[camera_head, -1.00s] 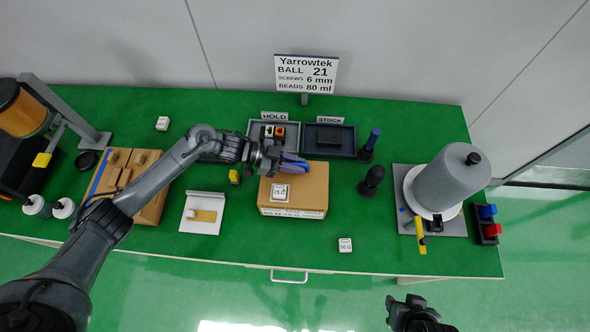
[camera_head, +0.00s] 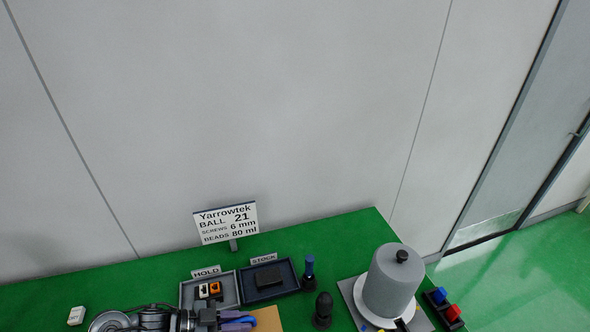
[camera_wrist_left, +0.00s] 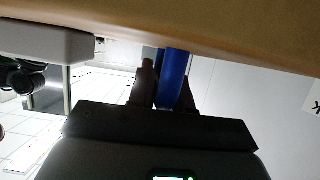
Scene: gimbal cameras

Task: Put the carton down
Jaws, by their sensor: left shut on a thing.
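The brown carton (camera_head: 268,318) shows only as a small strip at the bottom edge of the head view; most of it is out of frame. In the left wrist view the carton (camera_wrist_left: 215,22) is a tan surface across the top, close to the camera. My left gripper (camera_head: 237,320) is beside the carton at the bottom of the head view. In the wrist view its dark fingers (camera_wrist_left: 168,85) are shut with a blue piece (camera_wrist_left: 172,78) between them, running up to the carton's edge. I cannot tell whether the carton touches the table.
Hold tray (camera_head: 182,295) and stock tray (camera_head: 296,283) lie behind the carton. A dark knob-topped post (camera_head: 322,311), a blue-handled tool (camera_head: 309,272) and a grey cylinder (camera_head: 390,284) stand to the right. The sign (camera_head: 226,222) stands at the back edge. A white block (camera_head: 76,315) is far left.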

